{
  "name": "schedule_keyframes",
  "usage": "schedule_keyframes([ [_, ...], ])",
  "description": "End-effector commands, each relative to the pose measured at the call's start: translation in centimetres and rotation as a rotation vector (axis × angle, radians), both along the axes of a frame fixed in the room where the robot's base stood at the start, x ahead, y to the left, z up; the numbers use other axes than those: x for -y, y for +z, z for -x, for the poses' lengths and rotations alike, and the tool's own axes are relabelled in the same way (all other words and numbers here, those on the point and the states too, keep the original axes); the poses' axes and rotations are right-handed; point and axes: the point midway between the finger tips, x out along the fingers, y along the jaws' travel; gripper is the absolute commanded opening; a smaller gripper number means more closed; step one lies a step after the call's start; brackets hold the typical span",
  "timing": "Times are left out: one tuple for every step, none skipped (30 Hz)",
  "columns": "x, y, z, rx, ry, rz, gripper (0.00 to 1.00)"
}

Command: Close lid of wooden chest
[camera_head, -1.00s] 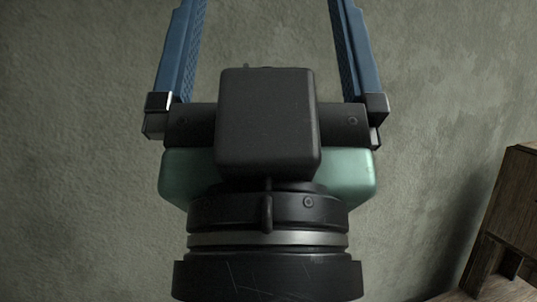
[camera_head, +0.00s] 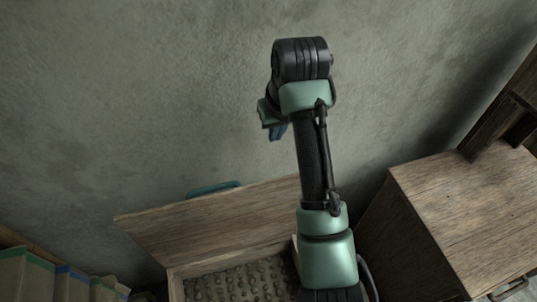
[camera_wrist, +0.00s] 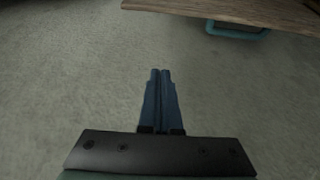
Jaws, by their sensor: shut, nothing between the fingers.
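The wooden chest (camera_head: 172,285) stands at the bottom of the head view, with its lid (camera_head: 205,220) raised and leaning back toward the wall. A teal handle (camera_head: 213,188) shows behind the lid's upper edge. In the wrist view, the lid's edge (camera_wrist: 250,10) and the handle (camera_wrist: 238,31) are at the top right. My gripper (camera_wrist: 160,72) has its blue fingers together and empty, apart from the lid. In the head view my gripper (camera_head: 277,132) is partly hidden behind my wrist, above the lid against the wall. My arm covers the chest's right part.
The chest holds many small lumpy pieces (camera_head: 235,283). A wooden cabinet (camera_head: 455,205) stands close at the right. Several upright box-like items (camera_head: 60,280) are at the lower left. A grey wall (camera_head: 130,100) rises behind; the space above the lid is free.

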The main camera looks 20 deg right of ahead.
Motion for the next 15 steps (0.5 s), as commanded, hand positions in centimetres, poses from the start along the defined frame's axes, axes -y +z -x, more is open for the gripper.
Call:
schedule_keyframes([
  [0.4,-0.8,0.5,-0.036,-0.004,-0.004,0.0],
  [0.5,-1.1,0.7,-0.05,-0.004,-0.006,0.0],
  [0.5,-1.4,0.9,-0.061,-0.005,-0.008,0.0],
  [0.5,-1.6,0.9,-0.065,-0.004,-0.009,0.0],
  [0.5,-1.9,0.8,-0.066,-0.004,-0.01,0.0],
  [0.5,-2.3,0.7,-0.067,-0.004,-0.01,0.0],
  [0.5,-2.7,0.6,-0.067,-0.004,-0.01,0.0],
  [0.5,-3.2,0.4,-0.066,-0.004,-0.01,0.0],
  [0.5,-3.9,0.3,-0.068,-0.004,-0.01,0.0],
  [0.5,-4.5,0.0,-0.066,-0.004,-0.009,0.0],
  [0.5,-5.0,-0.2,-0.067,-0.004,-0.009,0.0],
  [0.5,-5.8,-0.4,-0.066,-0.004,-0.009,0.0],
  [0.5,-6.4,-0.6,-0.065,-0.004,-0.009,0.0],
  [0.5,-7.0,-0.8,-0.065,-0.004,-0.009,0.0],
  [0.5,-7.7,-1.1,-0.065,-0.004,-0.009,0.0],
])
